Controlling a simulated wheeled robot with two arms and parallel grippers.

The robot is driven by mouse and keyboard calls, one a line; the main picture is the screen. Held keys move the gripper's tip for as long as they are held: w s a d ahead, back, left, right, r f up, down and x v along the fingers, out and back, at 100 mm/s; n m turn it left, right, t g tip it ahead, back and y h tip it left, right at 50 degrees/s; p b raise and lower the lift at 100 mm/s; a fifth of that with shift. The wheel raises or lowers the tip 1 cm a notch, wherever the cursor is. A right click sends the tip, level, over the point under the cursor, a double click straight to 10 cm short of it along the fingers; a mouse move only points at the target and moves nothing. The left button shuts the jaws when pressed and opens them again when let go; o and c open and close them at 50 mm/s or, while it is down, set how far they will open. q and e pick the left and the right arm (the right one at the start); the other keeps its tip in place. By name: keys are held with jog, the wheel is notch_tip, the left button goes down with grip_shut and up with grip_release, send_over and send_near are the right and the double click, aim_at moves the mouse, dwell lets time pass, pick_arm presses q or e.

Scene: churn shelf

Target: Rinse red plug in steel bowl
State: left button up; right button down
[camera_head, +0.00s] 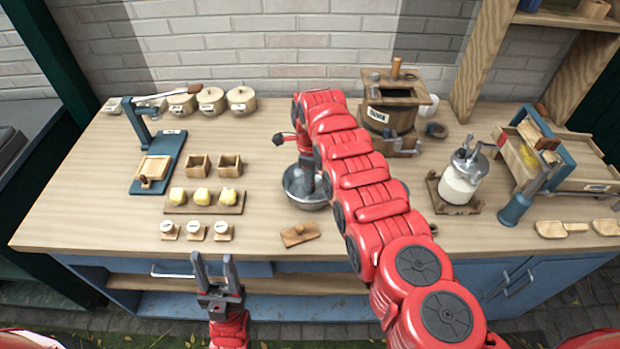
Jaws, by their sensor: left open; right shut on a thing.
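The steel bowl (303,203) stands on the middle of the worktop, shiny and round, partly covered by my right arm. My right gripper (306,182) points down into the bowl, its tips at or below the rim. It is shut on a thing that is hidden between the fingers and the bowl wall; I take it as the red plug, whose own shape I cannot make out. No red plug shows elsewhere on the worktop. My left gripper (214,268) is open and empty in front of the worktop's front edge, fingers apart.
A wooden churn (388,115) stands behind my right arm, a glass jar (461,181) right of it. A blue press (160,160), small boxes (197,166) and a board of yellow pieces (237,209) are at left. A wooden paddle (299,235) lies before the bowl.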

jog(key=shift+r, duration=0.15)
notch_tip(320, 180, up, 3)
jog(key=p, duration=0.3)
notch_tip(320, 180, up, 2)
jog(key=shift+r+p, duration=0.1)
jog(key=shift+p, duration=0.65)
jog(key=shift+r+p, duration=0.4)
jog(key=shift+r, duration=0.6)
jog(key=shift+r, duration=2)
